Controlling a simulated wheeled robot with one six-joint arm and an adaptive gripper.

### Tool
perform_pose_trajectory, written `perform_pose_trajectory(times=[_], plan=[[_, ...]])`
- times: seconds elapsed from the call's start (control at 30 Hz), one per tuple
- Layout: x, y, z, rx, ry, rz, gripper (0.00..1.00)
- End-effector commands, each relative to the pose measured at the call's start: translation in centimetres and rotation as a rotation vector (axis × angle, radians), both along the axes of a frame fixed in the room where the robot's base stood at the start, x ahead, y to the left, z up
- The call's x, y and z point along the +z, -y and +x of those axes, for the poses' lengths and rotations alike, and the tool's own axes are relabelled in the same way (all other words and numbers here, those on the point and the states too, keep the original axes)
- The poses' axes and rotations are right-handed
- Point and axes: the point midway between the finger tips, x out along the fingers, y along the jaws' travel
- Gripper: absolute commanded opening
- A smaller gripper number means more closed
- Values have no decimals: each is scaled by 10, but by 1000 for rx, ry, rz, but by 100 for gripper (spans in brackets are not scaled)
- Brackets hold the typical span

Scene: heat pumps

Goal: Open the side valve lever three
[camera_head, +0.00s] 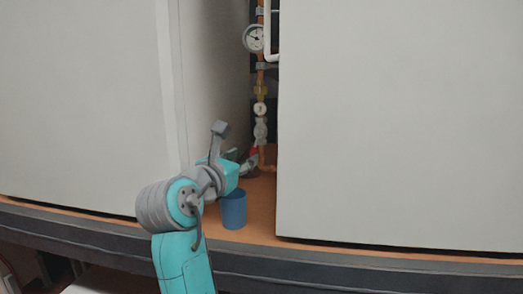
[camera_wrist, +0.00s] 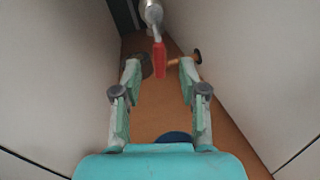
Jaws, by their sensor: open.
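A red valve lever (camera_wrist: 159,60) hangs down from a grey valve body (camera_wrist: 152,12) on the pipe in the wrist view. My gripper (camera_wrist: 158,68) is open, and the lever shows between its two fingertips in the picture. I cannot tell how deep the lever sits between the fingers, and no contact shows. In the head view my gripper (camera_head: 248,164) reaches into the gap between the two cabinets, close to a small red part (camera_head: 254,151) at the foot of the copper pipe. The arm partly hides that spot.
Large pale cabinets stand left (camera_head: 85,100) and right (camera_head: 400,120) of the narrow gap. A blue bucket (camera_head: 233,211) stands on the orange floor below my gripper. A round gauge (camera_head: 254,39) and pipework rise at the back.

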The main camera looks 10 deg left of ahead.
Motion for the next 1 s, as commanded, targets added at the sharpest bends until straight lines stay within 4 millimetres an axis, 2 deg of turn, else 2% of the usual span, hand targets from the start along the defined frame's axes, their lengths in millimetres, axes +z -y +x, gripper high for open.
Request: perform_pose_trajectory(times=[0.2, 0.4, 0.6, 0.87, 0.9, 1.0], plan=[[0, 10, 40, -2, 0, 0, 42], [0, 16, 66, -1, -1, 0, 42], [0, 19, 77, 0, 0, 2, 42], [0, 19, 78, 1, 1, 2, 42], [0, 19, 78, 1, 1, 2, 37], [0, 19, 78, 1, 1, 2, 12]])
